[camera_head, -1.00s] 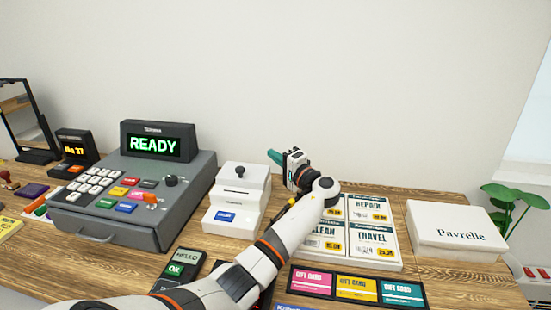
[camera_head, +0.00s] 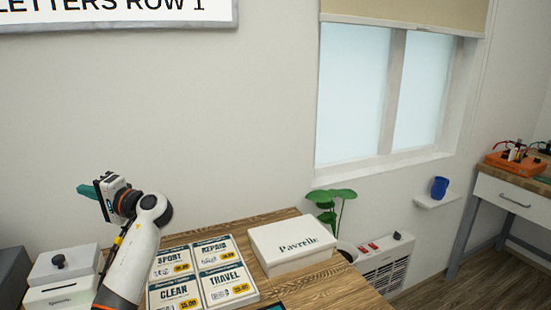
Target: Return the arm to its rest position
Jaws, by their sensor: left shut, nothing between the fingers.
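My left arm comes up from the bottom left of the head view, and its left gripper (camera_head: 90,191) is raised above the counter (camera_head: 247,235). The teal fingers point left and are shut with nothing between them. The gripper is above and behind the white box with a black knob (camera_head: 66,265), apart from it. My right gripper is not in view.
A white Pavrelle box (camera_head: 292,244) sits at the counter's right end. Beyond it are a plant (camera_head: 331,205), a white heater (camera_head: 385,262), a small shelf with a blue cup (camera_head: 439,187) and a side table with an orange tray (camera_head: 518,163). A sign (camera_head: 117,14) hangs on the wall.

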